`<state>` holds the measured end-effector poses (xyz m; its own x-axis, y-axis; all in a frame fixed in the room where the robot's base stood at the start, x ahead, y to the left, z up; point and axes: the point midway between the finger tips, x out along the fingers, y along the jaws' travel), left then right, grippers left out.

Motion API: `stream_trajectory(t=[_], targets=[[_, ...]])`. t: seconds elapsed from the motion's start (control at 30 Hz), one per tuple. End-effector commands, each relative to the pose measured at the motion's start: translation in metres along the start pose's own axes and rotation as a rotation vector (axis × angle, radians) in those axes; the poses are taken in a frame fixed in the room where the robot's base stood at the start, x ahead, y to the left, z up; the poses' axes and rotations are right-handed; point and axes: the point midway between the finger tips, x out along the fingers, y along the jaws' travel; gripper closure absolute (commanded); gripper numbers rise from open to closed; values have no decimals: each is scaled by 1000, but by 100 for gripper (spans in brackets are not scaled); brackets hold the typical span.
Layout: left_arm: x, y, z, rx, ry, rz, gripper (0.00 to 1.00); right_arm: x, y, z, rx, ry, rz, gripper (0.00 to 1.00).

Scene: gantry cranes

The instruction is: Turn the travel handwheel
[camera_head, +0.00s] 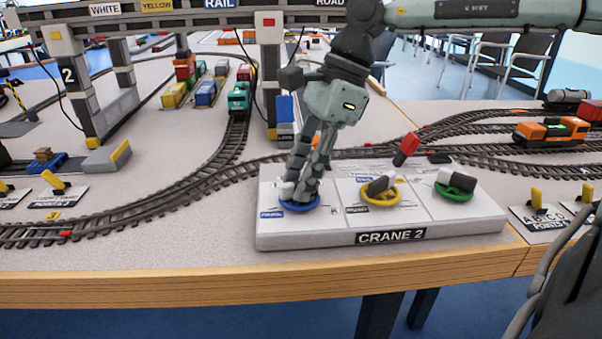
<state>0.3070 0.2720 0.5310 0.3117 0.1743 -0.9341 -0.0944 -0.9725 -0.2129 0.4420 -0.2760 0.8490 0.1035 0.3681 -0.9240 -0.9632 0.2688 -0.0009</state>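The crane 2 control panel (345,222) is a pale slab near the table's front edge with three handwheels. The blue handwheel (301,207) is at its left, with a small label too blurred to read beside it. My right gripper (299,194) points down onto the blue wheel and hides much of it. Its fingers are close together at the wheel, beside a pale knob (284,188); whether they are shut on anything is unclear. The yellow handwheel (381,196) is in the middle and the green handwheel (455,188) at the right. My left gripper is not in view.
A red-topped lever (407,148) stands behind the panel. Curved rail track (180,193) passes behind and left of it. A crane gantry leg (75,88) stands at left. An orange locomotive (552,131) is at right.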

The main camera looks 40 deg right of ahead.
Motion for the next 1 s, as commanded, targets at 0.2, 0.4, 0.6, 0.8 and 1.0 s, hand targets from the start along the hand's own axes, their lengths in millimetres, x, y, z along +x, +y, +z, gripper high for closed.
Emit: stream_trajectory(t=[0.2, 0.4, 0.6, 0.8, 1.0], targets=[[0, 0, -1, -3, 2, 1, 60, -4, 0, 0, 1, -1, -1, 69], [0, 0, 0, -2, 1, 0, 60, -34, -1, 1, 1, -3, -6, 69], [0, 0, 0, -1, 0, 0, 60, -78, -1, 1, 0, -3, -5, 69], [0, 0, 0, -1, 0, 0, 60, -109, -1, 0, 0, 1, -3, 69], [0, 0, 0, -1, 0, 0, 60, -120, 0, 0, 0, 0, 1, 69]])
